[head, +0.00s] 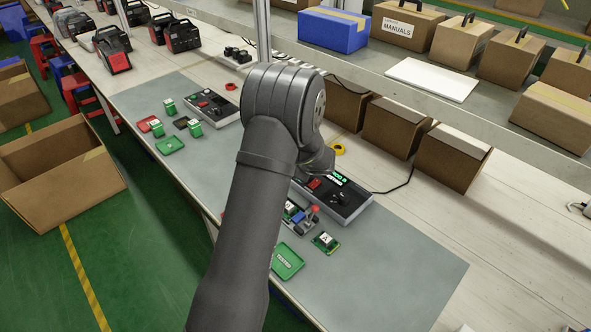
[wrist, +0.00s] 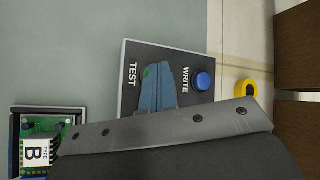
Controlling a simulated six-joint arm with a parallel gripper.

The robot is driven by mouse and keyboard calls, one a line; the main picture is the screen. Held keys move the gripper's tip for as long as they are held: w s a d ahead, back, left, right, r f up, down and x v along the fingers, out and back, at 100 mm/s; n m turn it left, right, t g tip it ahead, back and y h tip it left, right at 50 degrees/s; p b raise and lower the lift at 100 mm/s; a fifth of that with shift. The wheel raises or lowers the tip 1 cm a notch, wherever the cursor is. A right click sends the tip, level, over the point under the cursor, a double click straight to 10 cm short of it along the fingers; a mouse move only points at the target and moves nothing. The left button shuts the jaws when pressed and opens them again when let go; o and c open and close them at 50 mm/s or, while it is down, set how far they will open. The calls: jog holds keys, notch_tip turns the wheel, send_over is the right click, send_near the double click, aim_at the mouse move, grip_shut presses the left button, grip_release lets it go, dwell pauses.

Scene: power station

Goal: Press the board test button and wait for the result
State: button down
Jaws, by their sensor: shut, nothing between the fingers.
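In the wrist view, my gripper (wrist: 158,70) is shut with nothing in it. Its blue-grey fingers lie over the TEST side of a dark button panel (wrist: 190,62). A sliver of green (wrist: 147,74) shows beside the fingertips; the rest of what lies under them is hidden, and I cannot tell whether they touch it. A blue button (wrist: 203,81) sits beside the WRITE label. A green board marked B (wrist: 38,152) lies in a dark frame at the lower left. In the head view, my arm hides the gripper; the station (head: 348,207) has a display with green lettering (head: 340,178), too small to read surely.
A green TESTED tray (head: 287,261), a board marked A (head: 325,241) and a second station (head: 210,105) lie on the grey mat (head: 400,275). Brown boxes (head: 424,158) stand behind. A yellow tape roll (wrist: 254,90) lies beside the panel. The mat's right side is clear.

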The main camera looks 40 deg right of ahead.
jog(key=shift+r, duration=0.8)
jog(key=shift+r, duration=0.1)
jog(key=shift+r, duration=2.45)
notch_tip(320, 180, up, 4)
jog(key=shift+f, duration=0.1)
